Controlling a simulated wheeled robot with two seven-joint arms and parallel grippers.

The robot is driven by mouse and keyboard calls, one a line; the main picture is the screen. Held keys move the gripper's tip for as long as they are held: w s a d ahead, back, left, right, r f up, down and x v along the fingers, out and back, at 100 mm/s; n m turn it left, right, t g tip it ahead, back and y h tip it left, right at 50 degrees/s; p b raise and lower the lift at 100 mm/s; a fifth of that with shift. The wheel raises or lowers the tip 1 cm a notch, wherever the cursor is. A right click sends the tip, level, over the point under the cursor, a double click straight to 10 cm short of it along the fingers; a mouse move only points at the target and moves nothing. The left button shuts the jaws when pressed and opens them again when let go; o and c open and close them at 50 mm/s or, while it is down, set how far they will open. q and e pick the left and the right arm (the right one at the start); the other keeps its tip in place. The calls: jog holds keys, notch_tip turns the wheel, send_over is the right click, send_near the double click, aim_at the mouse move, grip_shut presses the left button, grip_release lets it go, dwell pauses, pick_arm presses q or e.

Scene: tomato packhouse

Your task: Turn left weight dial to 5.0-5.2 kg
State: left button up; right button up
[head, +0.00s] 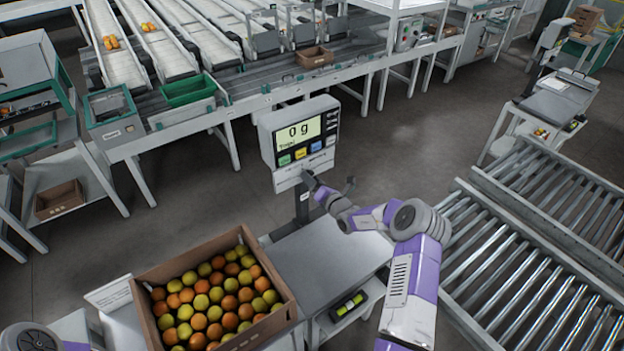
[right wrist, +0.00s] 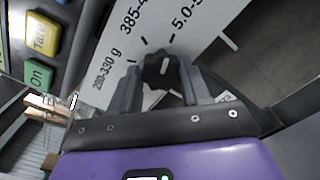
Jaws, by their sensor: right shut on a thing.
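In the right wrist view the left dial (right wrist: 160,70) is a black knob with a white pointer line, among printed labels beginning "385-4" and "5.0-5", and one for grams at left. The pointer slants up toward the ticks between the "385" and "5.0" labels; I cannot tell the exact mark. My right gripper (right wrist: 160,88) is shut on the knob, a finger either side. In the head view the right gripper (head: 312,184) hides the dial. My left gripper is out of view.
A roller conveyor (head: 530,275) lies to the right. The sorting line (head: 250,110) runs behind. Coloured buttons (right wrist: 42,35) sit close to the gripper.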

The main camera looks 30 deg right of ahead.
jog(key=shift+f+m, duration=0.1)
jog(key=shift+m, duration=0.5)
jog(key=o, duration=1.1)
jog(key=shift+c, duration=0.2)
jog(key=shift+s, duration=0.1)
jog(key=s, duration=0.7)
jog(key=shift+s+d+p, duration=0.2)
jog(key=shift+d+p, duration=0.05)
jog(key=shift+p, duration=0.2)
